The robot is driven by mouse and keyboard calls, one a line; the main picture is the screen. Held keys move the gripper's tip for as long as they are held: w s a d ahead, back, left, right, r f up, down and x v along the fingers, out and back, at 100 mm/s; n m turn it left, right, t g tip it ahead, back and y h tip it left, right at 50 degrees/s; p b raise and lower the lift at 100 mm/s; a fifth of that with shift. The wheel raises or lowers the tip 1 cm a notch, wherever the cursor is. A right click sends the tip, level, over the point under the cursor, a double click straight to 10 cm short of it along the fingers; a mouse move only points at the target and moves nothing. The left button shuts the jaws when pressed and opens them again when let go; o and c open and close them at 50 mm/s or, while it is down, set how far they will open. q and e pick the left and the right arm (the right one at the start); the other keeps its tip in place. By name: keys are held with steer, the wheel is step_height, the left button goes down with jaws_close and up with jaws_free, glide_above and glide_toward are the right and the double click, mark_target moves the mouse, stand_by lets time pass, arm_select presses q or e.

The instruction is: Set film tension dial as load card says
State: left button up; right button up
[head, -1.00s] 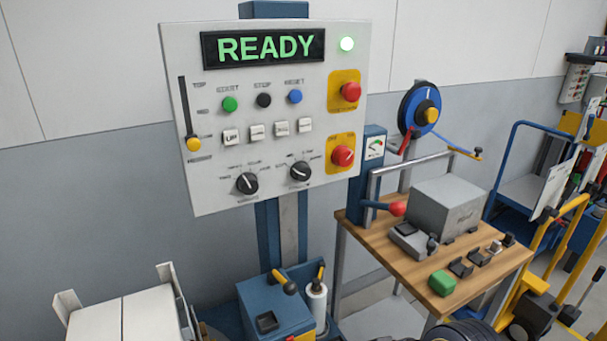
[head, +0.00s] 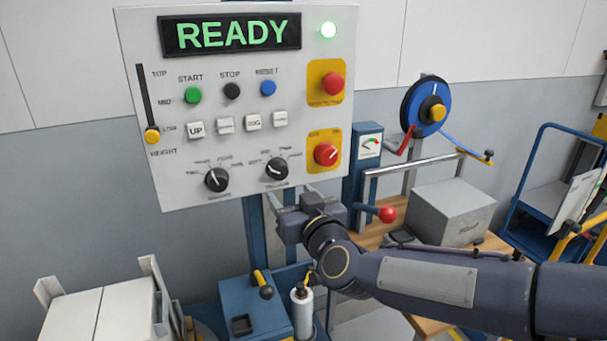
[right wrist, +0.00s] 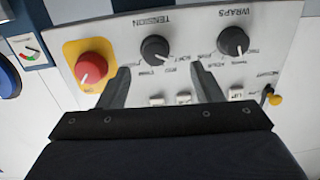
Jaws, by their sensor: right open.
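The film tension dial (head: 277,169) is a black knob with a white pointer line, low on the white control panel (head: 240,110). In the right wrist view the same knob (right wrist: 155,49) shows under an upside-down TENSION label. My right gripper (head: 296,197) is just below and in front of that dial. In the right wrist view its two fingers (right wrist: 160,71) are spread, with the knob beyond and between their tips and nothing held. A similar WRAPS dial (head: 217,180) sits to the left. I cannot make out a readable load card. My left gripper is out of view.
A red knob on a yellow plate (head: 326,154) is right of the tension dial. A row of white buttons (head: 224,124) is above. A READY display (head: 230,33) tops the panel. A red-balled lever (head: 387,214) and grey box (head: 440,212) stand at right.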

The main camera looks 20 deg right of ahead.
mark_target(280, 173)
steer(key=shift+h, duration=0.3)
steer(key=w, duration=0.8)
steer(key=shift+w+r, duration=0.25)
steer(key=c, duration=1)
